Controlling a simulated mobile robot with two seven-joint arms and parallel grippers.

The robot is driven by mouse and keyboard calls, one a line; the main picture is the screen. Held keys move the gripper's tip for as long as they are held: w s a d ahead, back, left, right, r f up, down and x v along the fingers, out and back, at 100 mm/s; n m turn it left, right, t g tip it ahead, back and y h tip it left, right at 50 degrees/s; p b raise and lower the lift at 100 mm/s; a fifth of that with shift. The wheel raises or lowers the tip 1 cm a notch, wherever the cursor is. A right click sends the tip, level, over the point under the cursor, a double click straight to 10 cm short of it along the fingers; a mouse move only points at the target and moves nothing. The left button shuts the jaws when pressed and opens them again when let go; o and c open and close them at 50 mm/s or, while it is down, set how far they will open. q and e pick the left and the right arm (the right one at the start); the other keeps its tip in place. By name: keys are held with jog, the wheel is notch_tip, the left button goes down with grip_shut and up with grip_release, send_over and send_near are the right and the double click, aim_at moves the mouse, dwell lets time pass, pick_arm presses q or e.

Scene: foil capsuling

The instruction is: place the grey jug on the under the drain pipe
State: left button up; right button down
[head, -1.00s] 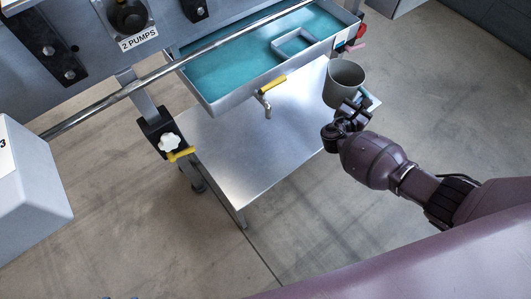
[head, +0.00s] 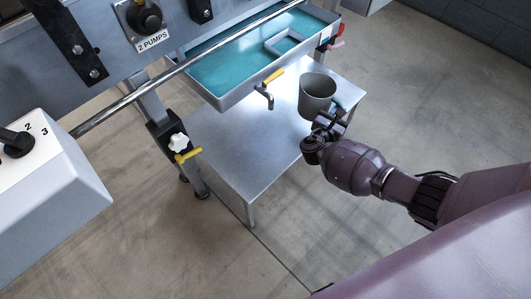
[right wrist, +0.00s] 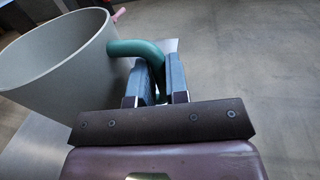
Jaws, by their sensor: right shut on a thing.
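The grey jug (head: 316,96) is upright and looks empty inside, to the right of the drain pipe (head: 267,97). My right gripper (head: 336,118) is shut on the jug's green handle. In the right wrist view the jug (right wrist: 55,65) is at the left, and its handle passes between the fingers of my right gripper (right wrist: 157,82). The drain pipe is a small spout with a yellow lever under the front of the blue-green tray (head: 225,97). Whether the jug touches the shelf below cannot be told. My left gripper is not in view.
A metal shelf (head: 235,150) below the tray is bare under the drain pipe. A metal rail (head: 200,57) crosses in front of the tray. A yellow-handled clamp (head: 187,155) sits on the machine's leg. A white control box (head: 60,190) is at the left.

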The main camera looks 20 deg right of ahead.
jog(key=s+a+r, duration=0.7)
jog(key=r, duration=0.4)
jog(key=s+a+r, duration=0.7)
jog(key=r, duration=0.5)
jog(key=s+a+r+t, duration=0.1)
jog(key=s+a+r, duration=0.6)
jog(key=r, duration=0.5)
jog(key=shift+s+a+n+y, duration=0.35)
jog(key=shift+a+n+y, duration=0.05)
jog(key=shift+a, duration=0.2)
jog(key=shift+r, duration=0.2)
